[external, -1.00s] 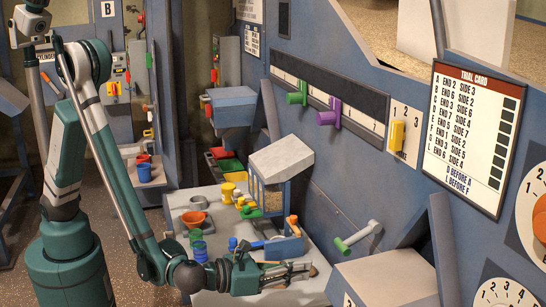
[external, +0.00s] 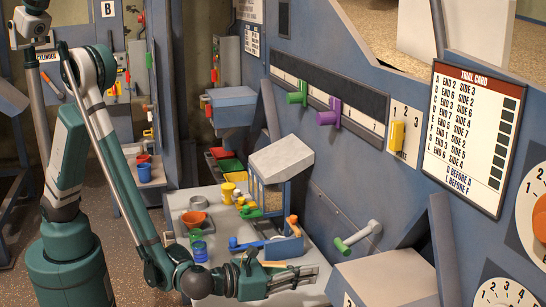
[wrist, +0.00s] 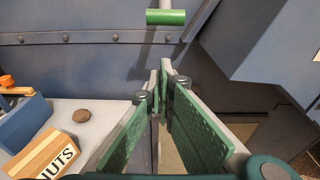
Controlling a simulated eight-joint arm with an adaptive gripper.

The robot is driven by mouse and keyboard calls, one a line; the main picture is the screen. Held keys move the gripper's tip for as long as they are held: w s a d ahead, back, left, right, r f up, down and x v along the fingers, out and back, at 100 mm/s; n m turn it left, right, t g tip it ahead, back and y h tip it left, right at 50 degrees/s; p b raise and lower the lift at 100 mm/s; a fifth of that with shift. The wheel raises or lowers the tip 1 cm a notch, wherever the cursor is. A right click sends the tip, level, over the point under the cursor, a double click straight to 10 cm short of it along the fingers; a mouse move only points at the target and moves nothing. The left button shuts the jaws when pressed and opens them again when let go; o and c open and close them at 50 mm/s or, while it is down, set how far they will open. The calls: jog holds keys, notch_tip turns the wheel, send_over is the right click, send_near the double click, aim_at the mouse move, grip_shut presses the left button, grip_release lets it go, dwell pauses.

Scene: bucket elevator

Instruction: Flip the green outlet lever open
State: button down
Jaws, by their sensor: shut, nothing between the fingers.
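A lever with a green grip (external: 343,246) and a light metal arm sticks out of the blue wall, above and to the right of my gripper in the external view. The green grip (wrist: 166,17) also shows at the top of the wrist view, on a light rod. My gripper (external: 324,274) is low over the table's right end, beneath the lever and apart from it. In the wrist view my gripper (wrist: 161,85) has its green-padded fingers meeting at the tips, with nothing held. The green grip is beyond the fingertips.
A grey box (external: 385,275) stands right of my gripper; its blue side (wrist: 255,45) fills the wrist view's right. A box marked NUTS (wrist: 45,148) and a brown stone (wrist: 81,116) lie left. A blue bin (external: 285,246) stands behind my gripper.

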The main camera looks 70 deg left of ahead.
jog(key=w+r+b, duration=0.2)
jog(key=w, duration=0.5)
jog(key=shift+r, duration=0.4)
dwell(0.3)
jog(key=shift+r+p, duration=0.2)
jog(key=shift+p, duration=0.1)
notch_tip(320, 180, up, 15)
jog(key=g+p, duration=1.1)
jog(key=p, duration=0.2)
jog(key=shift+s+p, duration=0.3)
jog(key=shift+s, duration=0.05)
